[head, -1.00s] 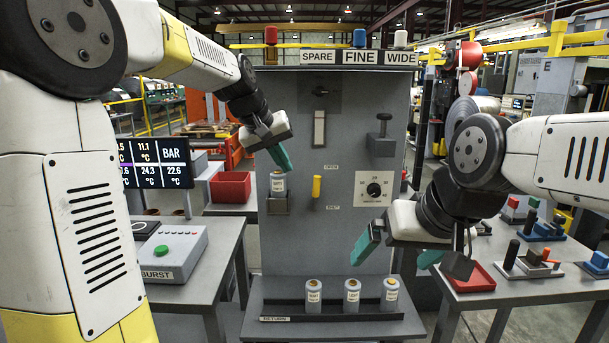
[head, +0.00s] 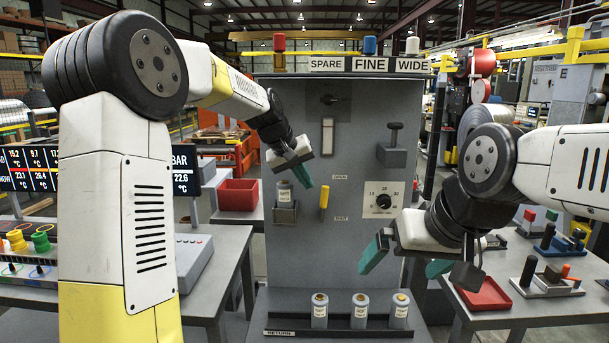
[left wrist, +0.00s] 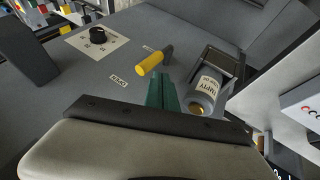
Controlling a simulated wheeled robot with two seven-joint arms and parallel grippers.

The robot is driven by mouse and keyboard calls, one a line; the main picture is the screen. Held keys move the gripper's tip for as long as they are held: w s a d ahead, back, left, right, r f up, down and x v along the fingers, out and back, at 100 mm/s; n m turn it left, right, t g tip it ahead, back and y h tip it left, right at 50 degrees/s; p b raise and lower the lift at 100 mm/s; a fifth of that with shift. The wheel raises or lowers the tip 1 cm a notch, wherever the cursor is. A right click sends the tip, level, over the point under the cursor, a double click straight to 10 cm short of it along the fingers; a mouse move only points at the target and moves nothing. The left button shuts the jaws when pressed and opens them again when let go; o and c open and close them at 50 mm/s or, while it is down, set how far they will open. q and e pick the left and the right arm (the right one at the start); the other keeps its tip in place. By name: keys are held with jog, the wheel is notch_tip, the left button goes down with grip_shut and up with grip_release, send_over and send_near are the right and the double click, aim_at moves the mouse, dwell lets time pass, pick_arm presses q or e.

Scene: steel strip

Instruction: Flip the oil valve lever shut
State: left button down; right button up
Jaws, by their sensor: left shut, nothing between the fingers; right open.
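The lever (head: 323,197) with a yellow grip is on the grey panel (head: 350,250), between the OPEN and SHUT labels. In the left wrist view the lever (left wrist: 150,65) shows its yellow end pointing toward the OPEN label and its dark end away from it. My left gripper (head: 304,180) is shut and empty, its green fingers up and left of the lever in the head view. In the left wrist view the fingers (left wrist: 164,92) appear just short of the yellow grip, seemingly apart from it. My right gripper (head: 405,262) is open and empty, low at the panel's right.
A labelled bottle (head: 284,192) sits in a holder left of the lever, close to my left fingers. A dial (head: 383,200) is to the lever's right. Several bottles (head: 360,310) stand on the return shelf below. A red tray (head: 485,295) is near my right gripper.

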aim_at(323, 202)
pick_arm(q)
jog(key=x, duration=0.5)
jog(key=shift+d, duration=0.1)
dwell(0.3)
